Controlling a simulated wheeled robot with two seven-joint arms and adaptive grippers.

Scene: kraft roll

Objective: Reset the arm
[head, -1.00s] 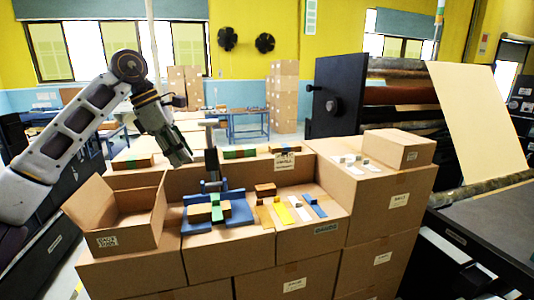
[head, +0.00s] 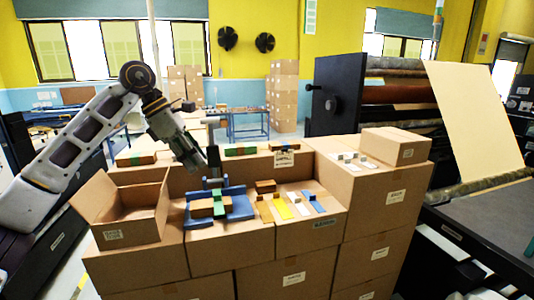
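A blue fixture (head: 240,207) sits on the front cartons, with a tan block (head: 202,208) and a green piece (head: 219,198) lying across each other in it. A dark upright lever (head: 213,160) stands at the back of the fixture. My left gripper (head: 201,168) points down and to the right, beside or in front of the lever. Its fingertips are small and dark, so whether they are apart, or touch the lever, is unclear. My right gripper is out of view.
An open carton (head: 115,233) stands left of the fixture. Yellow (head: 282,209), white and blue pieces lie to its right, near a brown block (head: 265,186). A closed carton (head: 395,147) sits at the right, and a big roll machine (head: 390,95) stands behind.

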